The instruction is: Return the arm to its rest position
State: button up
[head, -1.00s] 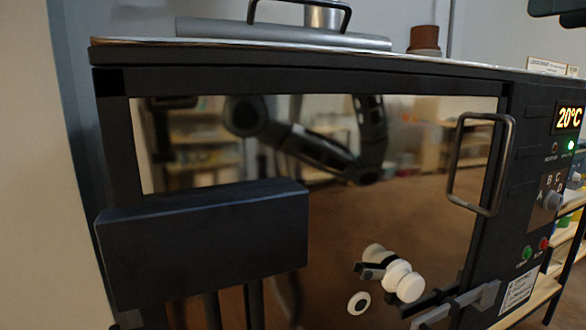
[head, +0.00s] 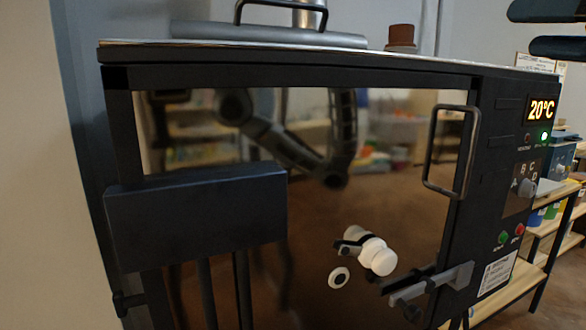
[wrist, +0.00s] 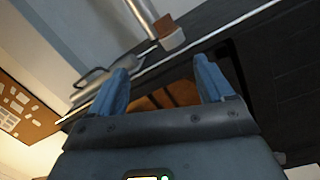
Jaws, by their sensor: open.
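In the wrist view my gripper (wrist: 161,82) shows its two blue fingers spread apart, with nothing between them. Behind the fingers are the top edge and dark front of a black kiln (wrist: 285,75). In the head view the kiln (head: 300,72) fills most of the picture. A dark arm shows as a reflection in its glossy front panel. Two dark shapes enter at the top right corner of the head view; I cannot tell which part of my arm they are.
A shelf (head: 550,255) stands at right.

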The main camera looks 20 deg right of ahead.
jog(key=w+a+f+m+h, duration=0.1)
jog(key=a+f+m+h, duration=0.3)
jog(key=f+m, duration=1.05)
jog(key=w+a+f+m+h, duration=0.1)
jog(key=a+f+m, duration=0.6)
jog(key=f+m, duration=0.7)
jog(key=s+a+f+m+g, duration=0.1)
jog(key=s+a+f, duration=0.3)
jog(key=s+f, duration=0.35)
jog(key=s+a+f+m+g, duration=0.1)
jog(key=s+a+f+g, duration=0.1)
jog(key=s+a+f, duration=0.35)
jog(key=s+a+f+m+y, duration=0.1)
jog(key=s+f, duration=0.1)
jog(key=s, duration=0.6)
jog(key=s+a+f+m+g+y, duration=0.1)
jog(key=s+f+y, duration=0.1)
jog(key=s, duration=0.6)
jog(key=shift+s+a+f+g+y, duration=0.3)
jog(key=shift+a+f, duration=0.05)
jog(key=shift+f, duration=0.3)
jog(key=shift+c, duration=0.4)
